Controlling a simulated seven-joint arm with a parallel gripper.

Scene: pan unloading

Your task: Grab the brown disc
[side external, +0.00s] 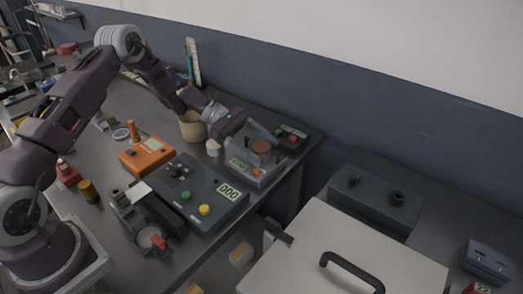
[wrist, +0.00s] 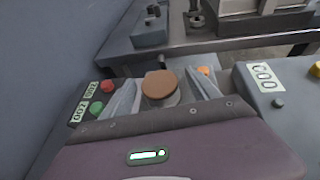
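The brown disc (side external: 261,147) lies flat on top of a grey scale (side external: 245,174) with a small display, near the table's far right end in the side view. In the wrist view, the disc (wrist: 158,84) sits between the two pale fingers of my gripper (wrist: 161,90). A gap shows on each side of the disc, so my gripper is open and not holding it. In the side view, my gripper (side external: 256,135) is low beside the disc, coming from the upper left. What lies under the disc is mostly hidden.
A dark box with red and green buttons (side external: 292,134) stands close behind the scale. A large dark control box (side external: 200,192) and an orange box (side external: 146,156) stand left of it. A tan pot (side external: 192,128) is near my wrist. The table's edge is close.

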